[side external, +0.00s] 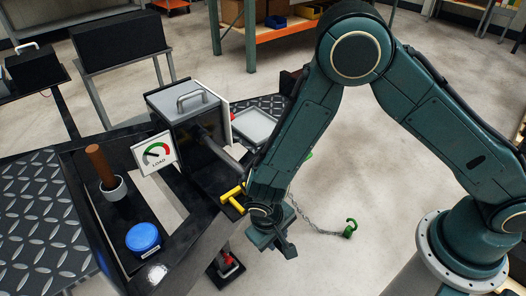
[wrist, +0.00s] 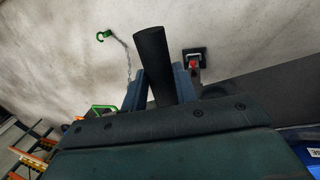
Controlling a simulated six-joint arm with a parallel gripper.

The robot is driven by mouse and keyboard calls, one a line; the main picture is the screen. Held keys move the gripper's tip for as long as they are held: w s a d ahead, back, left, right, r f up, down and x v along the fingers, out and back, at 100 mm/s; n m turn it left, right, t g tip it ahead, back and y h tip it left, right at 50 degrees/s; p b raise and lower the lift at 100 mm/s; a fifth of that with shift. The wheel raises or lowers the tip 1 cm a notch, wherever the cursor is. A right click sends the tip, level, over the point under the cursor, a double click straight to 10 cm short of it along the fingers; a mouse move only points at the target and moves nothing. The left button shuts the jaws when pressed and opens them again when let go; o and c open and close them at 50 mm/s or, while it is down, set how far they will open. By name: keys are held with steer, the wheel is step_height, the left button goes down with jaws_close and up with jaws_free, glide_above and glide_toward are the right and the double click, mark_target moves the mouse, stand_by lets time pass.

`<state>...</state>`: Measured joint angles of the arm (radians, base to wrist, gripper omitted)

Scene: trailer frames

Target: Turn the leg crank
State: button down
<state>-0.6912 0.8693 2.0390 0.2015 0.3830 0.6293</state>
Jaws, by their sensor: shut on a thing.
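My gripper (wrist: 158,88) is shut on a black rounded handle in the wrist view. The handle (wrist: 151,50) stands up between the two blue-grey fingers and sticks out past their tips. I take it to be the grip of the leg crank; the rest of the crank is hidden behind my gripper's body. In the side external view my gripper (side external: 278,238) points down beside the trailer's front end, just right of a yellow T-shaped handle (side external: 233,195). The handle between the fingers is hard to make out there.
A black box with a load gauge (side external: 157,154) stands on the trailer frame left of my arm. A blue cap (side external: 143,237) and a brown rod (side external: 101,165) are nearby. A chain with a green hook (side external: 349,228) lies on the open floor to the right.

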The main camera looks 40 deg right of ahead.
steer(key=shift+d+h, duration=0.5)
steer(key=shift+d, duration=0.1)
steer(key=d+r+h, duration=0.3)
steer(key=d+h, duration=0.3)
steer(key=d, duration=0.1)
steer(key=d+r+h, duration=0.1)
steer(key=d+r, duration=0.1)
steer(key=r, duration=0.5)
steer(key=d+r+h, duration=0.1)
steer(key=d+r, duration=0.2)
steer(key=r, duration=0.5)
steer(key=shift+r, duration=0.2)
steer(key=shift+a+f, duration=0.1)
stand_by(0.6)
steer(key=c, duration=1.2)
jaws_free()
steer(key=shift+o, duration=0.5)
